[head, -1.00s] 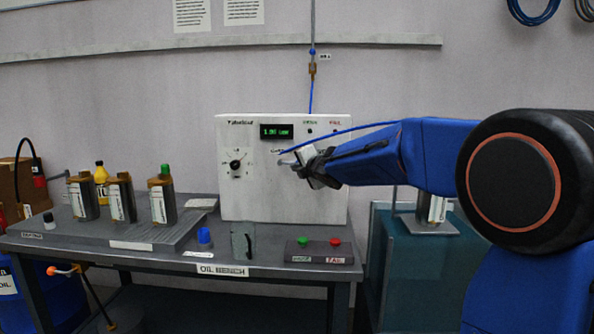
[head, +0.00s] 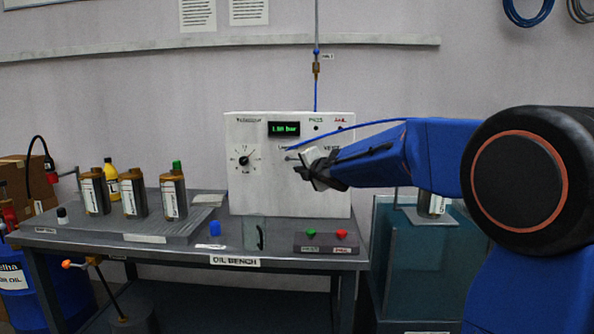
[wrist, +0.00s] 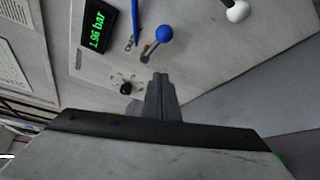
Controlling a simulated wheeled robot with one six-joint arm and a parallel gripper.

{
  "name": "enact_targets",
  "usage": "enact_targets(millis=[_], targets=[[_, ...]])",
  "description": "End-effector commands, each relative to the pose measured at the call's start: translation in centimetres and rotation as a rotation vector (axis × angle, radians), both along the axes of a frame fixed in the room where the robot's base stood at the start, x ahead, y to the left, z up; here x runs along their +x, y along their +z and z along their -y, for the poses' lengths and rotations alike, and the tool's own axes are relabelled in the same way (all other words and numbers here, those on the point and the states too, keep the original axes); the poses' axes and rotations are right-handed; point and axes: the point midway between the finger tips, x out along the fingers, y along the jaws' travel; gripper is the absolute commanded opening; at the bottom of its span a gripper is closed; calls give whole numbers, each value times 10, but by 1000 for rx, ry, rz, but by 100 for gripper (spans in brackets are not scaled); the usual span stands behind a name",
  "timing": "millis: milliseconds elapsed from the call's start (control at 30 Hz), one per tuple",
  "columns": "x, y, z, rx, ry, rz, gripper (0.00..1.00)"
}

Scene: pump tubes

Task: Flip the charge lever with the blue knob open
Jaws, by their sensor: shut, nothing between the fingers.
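The charge lever's blue knob (wrist: 165,32) shows in the wrist view on a short metal arm that slants down-left to its pivot on the white panel (wrist: 200,60). My gripper (wrist: 158,78) is shut and empty, its fingertips just below the lever's pivot end in the picture; I cannot tell whether they touch it. The knob is apart from the fingers. In the head view my gripper (head: 304,166) is in front of the right half of the panel box (head: 270,195), and the blue knob cannot be made out there.
A second lever with a white knob (wrist: 238,11) is beyond the blue one. A dial (head: 244,160) is on the panel's left. The bench holds canisters (head: 134,196), a glass beaker (head: 255,233) and a button box (head: 326,247).

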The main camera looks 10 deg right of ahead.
Motion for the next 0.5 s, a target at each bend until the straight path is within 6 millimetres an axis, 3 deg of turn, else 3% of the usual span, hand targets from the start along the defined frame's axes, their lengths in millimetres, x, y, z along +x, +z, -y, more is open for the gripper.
enact_targets(millis=[300, 500], targets=[[-45, 15, 6, -1, -1, 2, 0], [-62, 21, 7, -1, -1, 1, 0]])
